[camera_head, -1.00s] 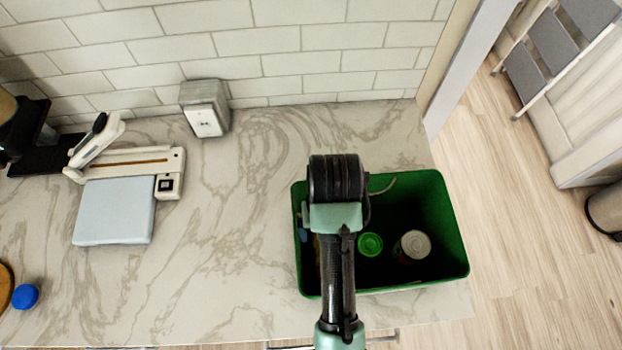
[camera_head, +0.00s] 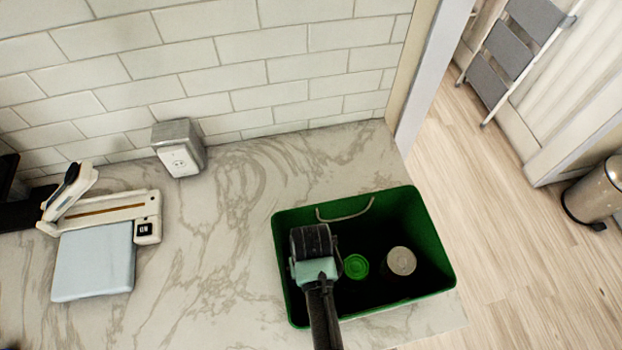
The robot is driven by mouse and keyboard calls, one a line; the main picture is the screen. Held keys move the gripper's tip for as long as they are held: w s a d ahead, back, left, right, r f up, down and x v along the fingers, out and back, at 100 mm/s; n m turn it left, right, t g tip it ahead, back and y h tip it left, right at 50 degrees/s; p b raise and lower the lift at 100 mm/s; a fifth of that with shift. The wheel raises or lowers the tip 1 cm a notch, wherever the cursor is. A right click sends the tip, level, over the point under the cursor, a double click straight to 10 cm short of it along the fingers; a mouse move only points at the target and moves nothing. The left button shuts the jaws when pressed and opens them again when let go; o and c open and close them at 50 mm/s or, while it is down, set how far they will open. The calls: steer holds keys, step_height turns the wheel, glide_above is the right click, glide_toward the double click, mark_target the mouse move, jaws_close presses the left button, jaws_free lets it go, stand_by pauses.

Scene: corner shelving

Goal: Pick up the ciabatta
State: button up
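No ciabatta can be made out in the head view. A green open-topped bin (camera_head: 436,232) stands on the marble counter near its right end. Inside it are a green-lidded item (camera_head: 356,267) and a can with a pale top (camera_head: 401,261); the rest of the interior is dark. My arm reaches in from the bottom edge, and its dark wrist covers the left part of the bin. My gripper's fingers are hidden beneath the wrist, so I cannot see whether they hold anything.
A white-and-blue sealer-like device (camera_head: 95,262) lies on the counter at left. A metal outlet box (camera_head: 180,150) stands by the tiled wall. The counter (camera_head: 215,270) between device and bin is clear. A step ladder (camera_head: 507,60) and metal trash can (camera_head: 598,190) stand on the floor at right.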

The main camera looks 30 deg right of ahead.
steer(key=c, duration=1.2)
steer(key=shift+o, duration=0.2)
